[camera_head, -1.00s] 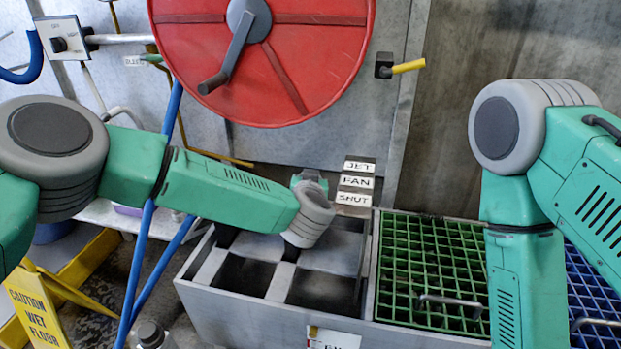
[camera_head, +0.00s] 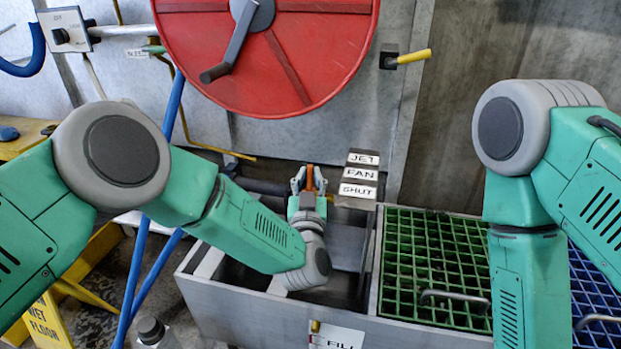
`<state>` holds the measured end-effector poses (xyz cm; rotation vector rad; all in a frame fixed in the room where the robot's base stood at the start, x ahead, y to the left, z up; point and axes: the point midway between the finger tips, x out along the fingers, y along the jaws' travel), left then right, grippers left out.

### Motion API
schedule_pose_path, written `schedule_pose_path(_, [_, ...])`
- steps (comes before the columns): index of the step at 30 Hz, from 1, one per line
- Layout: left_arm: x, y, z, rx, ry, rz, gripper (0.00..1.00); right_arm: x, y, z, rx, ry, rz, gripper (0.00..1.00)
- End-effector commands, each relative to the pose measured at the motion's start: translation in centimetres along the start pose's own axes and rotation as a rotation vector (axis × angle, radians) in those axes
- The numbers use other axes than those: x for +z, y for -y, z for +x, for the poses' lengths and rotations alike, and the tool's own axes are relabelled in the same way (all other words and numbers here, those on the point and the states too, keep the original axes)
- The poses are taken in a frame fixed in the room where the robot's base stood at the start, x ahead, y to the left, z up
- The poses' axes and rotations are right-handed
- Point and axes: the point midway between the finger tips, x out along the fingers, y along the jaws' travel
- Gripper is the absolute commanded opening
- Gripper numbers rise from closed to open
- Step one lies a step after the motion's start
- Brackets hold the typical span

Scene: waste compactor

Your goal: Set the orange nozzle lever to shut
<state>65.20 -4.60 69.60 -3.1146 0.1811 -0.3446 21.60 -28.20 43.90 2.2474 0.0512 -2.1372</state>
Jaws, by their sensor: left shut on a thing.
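The orange nozzle lever (camera_head: 310,179) stands upright at the back of the grey bin, just left of the JET, FAN and SHUT labels. My left gripper (camera_head: 309,181) is shut on the lever, with a finger on each side of it. The SHUT label (camera_head: 357,191) is the lowest of the three, the FAN label (camera_head: 360,174) is in the middle and the JET label (camera_head: 363,158) is on top. The nozzle body below the lever is mostly hidden by my wrist. My right arm is at the right, but its gripper is out of the picture.
The grey bin (camera_head: 235,305) has open compartments under my left forearm. A green grate (camera_head: 430,262) and a blue grate (camera_head: 596,290) lie to its right. A red reel (camera_head: 300,50) with a crank hangs above. A yellow-handled valve (camera_head: 412,57) is on the wall.

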Motion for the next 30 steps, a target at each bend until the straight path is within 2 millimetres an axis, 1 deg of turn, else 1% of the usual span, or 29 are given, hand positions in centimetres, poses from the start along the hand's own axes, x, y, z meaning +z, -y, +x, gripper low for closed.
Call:
schedule_pose_path(1, [0.4,-0.1,-0.3,0.003,0.007,0.000,0.00,0.0,0.0,0.1,0.000,0.000,0.000,0.00])
schedule_pose_path(11, [0.5,-0.1,-0.4,0.004,0.009,0.000,0.00,0.0,0.0,0.1,0.000,0.000,0.000,0.00])
schedule_pose_path(12, [0.5,-0.1,-0.4,0.004,0.010,0.000,0.19,0.0,0.0,0.1,0.000,0.000,0.000,0.00])
schedule_pose_path(13, [0.6,-0.1,-0.4,0.004,0.010,0.000,0.29,0.0,0.0,0.1,0.000,0.000,0.000,0.00])
schedule_pose_path(14, [0.5,-0.1,-0.4,0.003,0.009,0.000,0.33,0.0,0.0,0.1,0.000,0.000,0.000,0.00])
schedule_pose_path(24, [0.2,-0.1,-0.4,0.002,0.004,0.000,0.33,0.1,0.0,-0.1,0.001,-0.002,0.000,0.00])
schedule_pose_path(26, [0.2,-0.1,-0.9,0.003,0.004,0.000,0.33,0.1,0.0,-0.1,0.001,-0.003,0.000,0.00])
schedule_pose_path(29, [0.2,-0.1,-2.3,0.004,0.004,0.001,0.33,0.1,0.0,-0.1,0.001,-0.003,0.000,0.00])
schedule_pose_path(30, [0.3,-0.1,-3.1,0.005,0.006,0.002,0.33,0.1,0.0,-0.1,0.001,-0.003,0.000,0.00])
